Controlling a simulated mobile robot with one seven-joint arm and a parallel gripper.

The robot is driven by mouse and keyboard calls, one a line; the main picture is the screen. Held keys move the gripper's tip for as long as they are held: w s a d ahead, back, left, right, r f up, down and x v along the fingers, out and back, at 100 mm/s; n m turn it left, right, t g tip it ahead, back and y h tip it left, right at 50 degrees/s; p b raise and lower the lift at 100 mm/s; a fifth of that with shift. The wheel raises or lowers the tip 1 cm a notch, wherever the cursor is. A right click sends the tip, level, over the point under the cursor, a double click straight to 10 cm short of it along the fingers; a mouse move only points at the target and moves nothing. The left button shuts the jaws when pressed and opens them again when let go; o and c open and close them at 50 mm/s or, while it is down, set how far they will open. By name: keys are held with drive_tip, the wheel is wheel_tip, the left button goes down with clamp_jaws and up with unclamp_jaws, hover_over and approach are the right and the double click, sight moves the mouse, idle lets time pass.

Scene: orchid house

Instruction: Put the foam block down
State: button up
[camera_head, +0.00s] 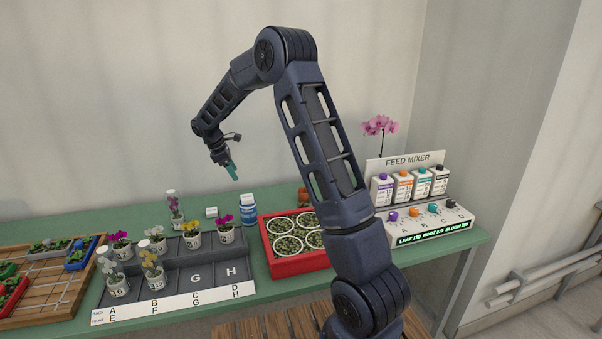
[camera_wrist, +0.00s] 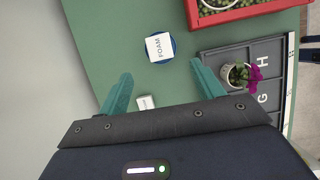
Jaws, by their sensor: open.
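A white block marked FOAM (camera_wrist: 159,46) rests on top of a round blue container in the wrist view. In the head view the white block (camera_head: 247,197) tops the blue container (camera_head: 249,213), which stands on the green bench behind the rack. My gripper (camera_head: 232,171) is in the air above the back of the bench, up and left of the container. In the wrist view the fingers (camera_wrist: 160,88) are wide apart with nothing between them. The block lies beyond the fingertips, not touching them.
A small white item (camera_head: 211,212) stands left of the container. A grey lettered rack (camera_head: 212,272) holds potted orchids in front. A red tray (camera_head: 283,269) of small pots is to the right, then the feed mixer (camera_head: 430,220). A wooden grid (camera_head: 40,280) lies left.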

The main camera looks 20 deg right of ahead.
drive_tip(key=s+d+r+m+t+y, duration=0.15)
drive_tip(key=s+d+r+m, duration=0.65)
drive_tip(key=s+d+r, duration=0.9)
drive_tip(key=s+d+m+t+y, duration=0.1)
drive_tip(key=s+d+m, duration=0.2)
drive_tip(key=s, duration=1)
drive_tip(key=s+d+f+m+t+y, duration=0.1)
drive_tip(key=s+m, duration=0.5)
drive_tip(key=s, duration=0.6)
drive_tip(key=d+t+y, duration=0.1)
drive_tip(key=d, duration=0.1)
drive_tip(key=shift+s+d+m, duration=0.3)
drive_tip(key=shift+s+m, duration=0.05)
drive_tip(key=shift+m, duration=0.05)
drive_tip(key=shift+o, duration=0.2)
